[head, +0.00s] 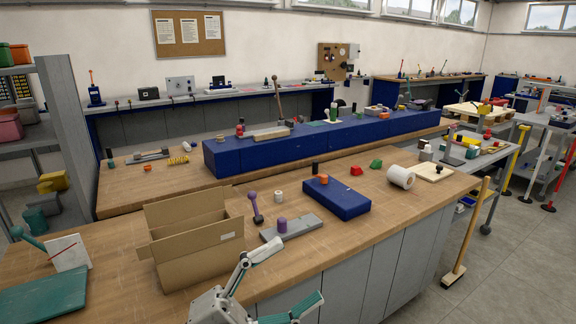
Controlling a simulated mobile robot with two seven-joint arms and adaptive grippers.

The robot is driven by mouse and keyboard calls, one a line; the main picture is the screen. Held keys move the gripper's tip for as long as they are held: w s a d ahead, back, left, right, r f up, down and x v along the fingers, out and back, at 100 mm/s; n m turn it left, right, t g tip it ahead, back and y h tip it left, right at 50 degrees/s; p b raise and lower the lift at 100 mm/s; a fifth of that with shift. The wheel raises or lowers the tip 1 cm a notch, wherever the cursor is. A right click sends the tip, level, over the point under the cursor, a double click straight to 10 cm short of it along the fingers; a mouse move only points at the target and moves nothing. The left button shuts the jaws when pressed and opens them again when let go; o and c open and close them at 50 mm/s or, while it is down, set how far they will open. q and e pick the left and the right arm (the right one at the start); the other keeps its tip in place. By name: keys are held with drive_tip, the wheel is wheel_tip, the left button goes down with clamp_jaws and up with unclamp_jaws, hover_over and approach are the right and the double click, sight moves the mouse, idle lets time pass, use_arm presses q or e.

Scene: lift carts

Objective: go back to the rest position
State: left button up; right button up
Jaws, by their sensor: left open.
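My left gripper (299,270) shows at the bottom centre of the head view, in front of the near edge of the wooden workbench (350,238). Its two white and teal fingers are spread wide apart, and nothing shows between them. The upper finger overlaps the bench edge in the picture; I cannot tell its exact distance from the bench. My right gripper is not in view.
An open cardboard box (197,250) stands on the bench near the gripper. A grey block with a purple knob (290,228), a blue box (336,198) and a white roll (401,177) lie farther right. A broom (466,232) leans at the bench's right end.

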use_arm(q)
drive_tip(key=w+a+f+n+t+y, duration=0.2)
drive_tip(key=a+f+n+t+y, duration=0.35)
drive_tip(key=f+n, duration=0.35)
drive_tip(key=w+a+f+n+t+y, duration=0.3)
drive_tip(key=a+f+n+t+y, duration=0.15)
drive_tip(key=f+n+y, duration=0.45)
drive_tip(key=s+a+f+n+g+y, duration=0.1)
drive_tip(key=s+a+f+n+g, duration=0.1)
drive_tip(key=s+f, duration=0.3)
drive_tip(key=s+a+f+n+g+y, duration=0.2)
drive_tip(key=s+a+f, duration=0.2)
drive_tip(key=f, duration=0.7)
drive_tip(key=s+a+f+n+g+y, duration=0.2)
drive_tip(key=s+a+f, duration=0.3)
drive_tip(key=f, duration=0.4)
drive_tip(key=shift+s+n+g, duration=0.3)
drive_tip(key=shift+n+g, duration=0.1)
drive_tip(key=shift+n, duration=0.1)
